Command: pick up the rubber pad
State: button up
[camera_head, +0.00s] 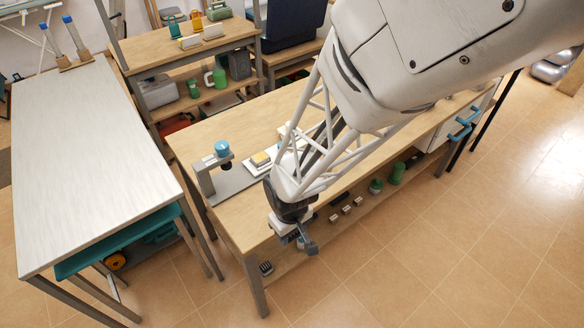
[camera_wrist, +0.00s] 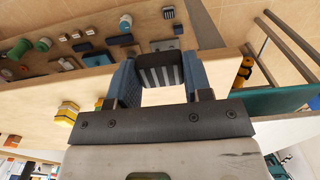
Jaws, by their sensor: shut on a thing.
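The rubber pad (camera_wrist: 160,72) looks dark grey with lighter ridges. In the wrist view it sits between the two blue fingers of my gripper (camera_wrist: 159,80), which touch its sides. In the head view my gripper (camera_head: 298,238) hangs just beyond the front edge of the wooden workbench (camera_head: 215,137), near its left end. The pad is hard to make out there, small and partly hidden by the gripper.
The bench's lower shelf (camera_head: 285,262) holds a small dark striped block (camera_head: 266,267), several small blocks and green containers. A grey stand with a blue-topped part (camera_head: 221,149) and a yellow-topped block (camera_head: 261,159) stand on the bench. Tiled floor in front is clear.

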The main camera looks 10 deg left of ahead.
jog(key=shift+s+d, duration=0.55)
jog(key=shift+s, duration=0.25)
jog(key=shift+r, duration=0.1)
